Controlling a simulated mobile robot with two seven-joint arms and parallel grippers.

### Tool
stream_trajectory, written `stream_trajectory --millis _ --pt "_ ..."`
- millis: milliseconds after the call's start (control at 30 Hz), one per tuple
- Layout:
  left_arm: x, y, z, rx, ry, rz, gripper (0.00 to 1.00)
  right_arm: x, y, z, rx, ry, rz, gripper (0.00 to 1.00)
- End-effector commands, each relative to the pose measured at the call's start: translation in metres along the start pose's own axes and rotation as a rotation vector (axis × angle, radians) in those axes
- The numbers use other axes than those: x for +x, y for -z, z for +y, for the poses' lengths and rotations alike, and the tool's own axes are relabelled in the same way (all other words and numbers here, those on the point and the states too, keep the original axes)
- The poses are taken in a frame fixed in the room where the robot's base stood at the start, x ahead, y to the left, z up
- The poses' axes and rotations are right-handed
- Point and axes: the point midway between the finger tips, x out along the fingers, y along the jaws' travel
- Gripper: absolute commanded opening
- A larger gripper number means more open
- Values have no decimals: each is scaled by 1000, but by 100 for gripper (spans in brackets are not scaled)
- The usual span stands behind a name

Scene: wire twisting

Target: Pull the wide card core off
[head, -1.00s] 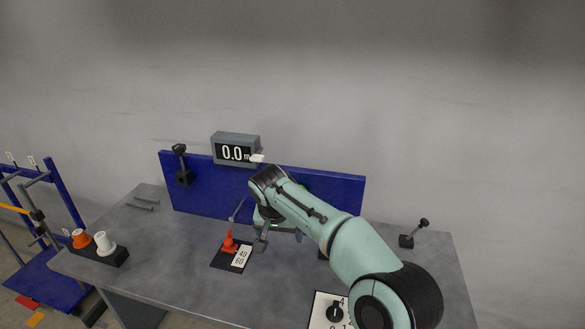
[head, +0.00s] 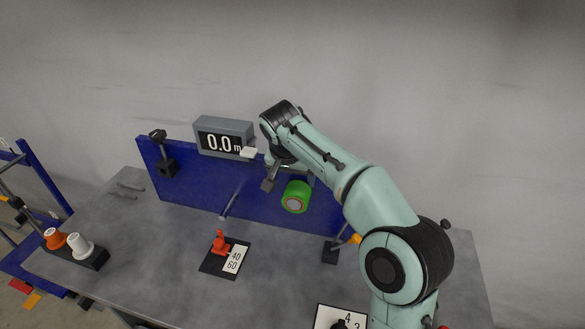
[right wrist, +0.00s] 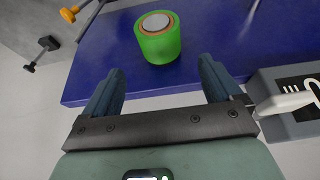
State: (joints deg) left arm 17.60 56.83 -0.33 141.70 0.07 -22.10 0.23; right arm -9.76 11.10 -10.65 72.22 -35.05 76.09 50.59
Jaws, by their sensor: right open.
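A green roll (head: 297,197) sticks out from the blue upright panel. Its end face has a brown, card-like ring (head: 295,204) around a grey centre. In the right wrist view the roll (right wrist: 160,45) and its ring (right wrist: 157,22) show ahead of the fingers, roughly between them. My right gripper (head: 288,183) is open and empty, close to the panel above the roll; its two dark blue fingers spread wide in the right wrist view (right wrist: 160,82). They appear apart from the roll. My left gripper is out of view.
The blue panel (head: 205,188) stands along the back of the grey table (head: 150,240). A display (head: 223,138) reading 0.0 stands at the panel's top. An orange piece on a dark card (head: 213,262) and a holder with two spools (head: 85,257) lie to the left.

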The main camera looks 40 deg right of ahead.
Motion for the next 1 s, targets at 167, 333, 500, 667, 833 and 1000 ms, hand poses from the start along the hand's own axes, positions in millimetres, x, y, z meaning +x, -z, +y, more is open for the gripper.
stream_trajectory --millis 167,333,500,667,833,1000 --pt "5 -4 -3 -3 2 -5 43 32 -2 1 -1 -7 -4 92" --pt "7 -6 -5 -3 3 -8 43 67 -1 1 -1 -6 -4 92" --pt "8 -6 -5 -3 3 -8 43 97 -1 1 -1 -5 -4 92" --pt "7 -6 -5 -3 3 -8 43 116 0 1 -1 -3 -2 92" --pt "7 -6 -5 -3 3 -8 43 125 0 0 -1 -1 -1 92" --pt "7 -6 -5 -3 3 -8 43 126 0 0 -1 -1 -1 92"
